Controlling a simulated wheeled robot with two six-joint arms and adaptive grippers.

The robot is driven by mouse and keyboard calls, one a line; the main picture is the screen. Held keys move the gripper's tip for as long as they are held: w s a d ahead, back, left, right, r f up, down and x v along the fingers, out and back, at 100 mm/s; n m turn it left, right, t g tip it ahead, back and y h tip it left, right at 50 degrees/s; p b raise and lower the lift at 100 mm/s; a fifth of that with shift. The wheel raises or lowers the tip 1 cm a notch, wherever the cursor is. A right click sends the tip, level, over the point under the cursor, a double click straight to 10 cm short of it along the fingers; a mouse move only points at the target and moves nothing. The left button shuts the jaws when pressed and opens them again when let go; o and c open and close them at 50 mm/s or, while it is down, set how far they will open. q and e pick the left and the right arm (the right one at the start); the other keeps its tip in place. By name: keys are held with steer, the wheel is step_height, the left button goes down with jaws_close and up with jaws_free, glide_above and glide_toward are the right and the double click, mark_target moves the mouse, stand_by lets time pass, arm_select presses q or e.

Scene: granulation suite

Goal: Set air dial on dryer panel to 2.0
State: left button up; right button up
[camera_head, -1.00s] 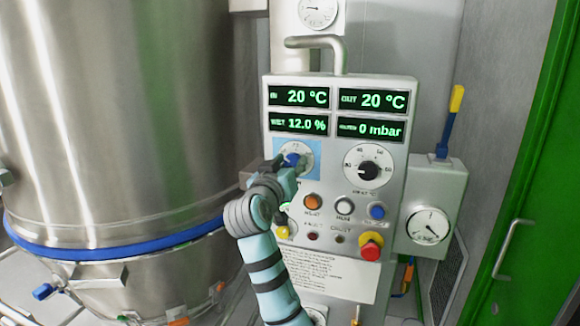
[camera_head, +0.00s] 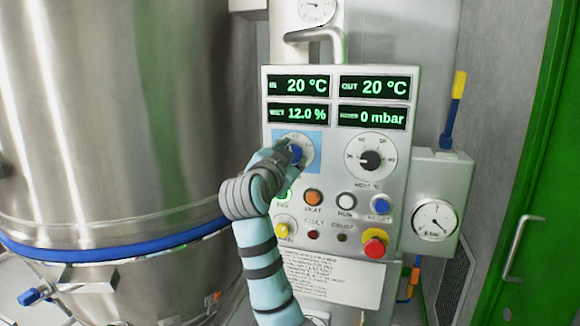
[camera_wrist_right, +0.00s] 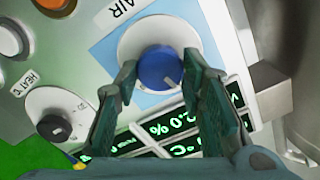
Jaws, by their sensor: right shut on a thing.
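The air dial (camera_head: 310,148) is a white disc with a blue knob on a light blue square of the dryer panel (camera_head: 330,240). My right gripper (camera_head: 293,152) is at the knob and hides part of the dial and its scale. In the right wrist view, the blue knob (camera_wrist_right: 157,66) shows under the AIR label, with my right gripper (camera_wrist_right: 158,78) shut on it, one finger on each side. A pale pointer line shows on the knob's face. The number it points to cannot be read. My left gripper is not in view.
The heat dial (camera_head: 385,145) with a black knob is right of the air dial. Several buttons and a red emergency stop (camera_head: 374,248) sit below. A steel vessel (camera_head: 110,120) stands left, and a pipe handle (camera_head: 312,35) juts out above the panel.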

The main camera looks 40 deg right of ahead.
steer(key=shift+f+m+b, duration=0.15)
steer(key=shift+m+b, duration=0.5)
steer(key=shift+m, duration=0.55)
steer(key=o, duration=1.1)
steer(key=shift+o, duration=0.2)
steer(key=v, duration=1.2)
steer(key=shift+w, duration=0.1)
